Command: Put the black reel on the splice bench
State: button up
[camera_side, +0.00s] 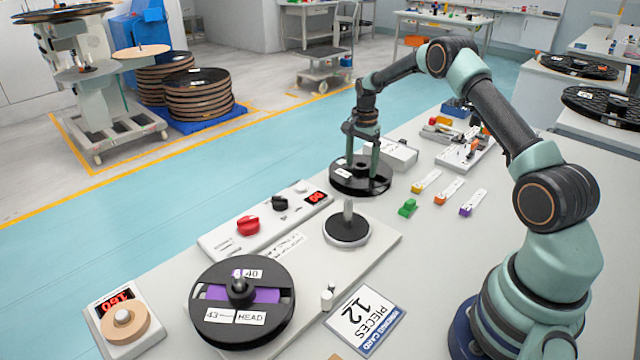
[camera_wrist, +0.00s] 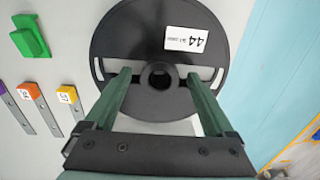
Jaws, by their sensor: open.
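The black reel (camera_side: 345,185) lies flat at the back of the work table, and a white label reading 44 shows on it in the wrist view (camera_wrist: 130,35). My gripper (camera_side: 363,172) points down over it with the fingers spread. In the wrist view my gripper's fingertips (camera_wrist: 160,78) stand on either side of the hub hole, at the slots in the reel's face. I cannot tell whether they touch the reel. Nothing in view is plainly marked as the splice bench.
A reel with purple material (camera_side: 240,295) sits on the near station, whose empty spindle (camera_side: 347,225) stands in front of the black reel. A control strip with a red knob (camera_side: 248,226) is at left. A green block (camera_side: 407,207) and small colored tags are to the right.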

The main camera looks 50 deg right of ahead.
notch_tip(320, 180, up, 11)
jog(key=s+a+r+n+t, duration=0.15)
jog(key=a+r+n, duration=0.25)
jog(key=a+r, duration=0.4)
jog(key=s+a+r+n+t, duration=0.3)
jog(key=s+a+r+n, duration=0.3)
jog(key=s+a+n, duration=0.55)
jog(key=s+a+f+n+t, duration=0.1)
jog(key=s+a+f+n, duration=0.1)
jog(key=s+a, duration=0.3)
jog(key=shift+s+f, duration=0.25)
jog(key=shift+s, duration=1)
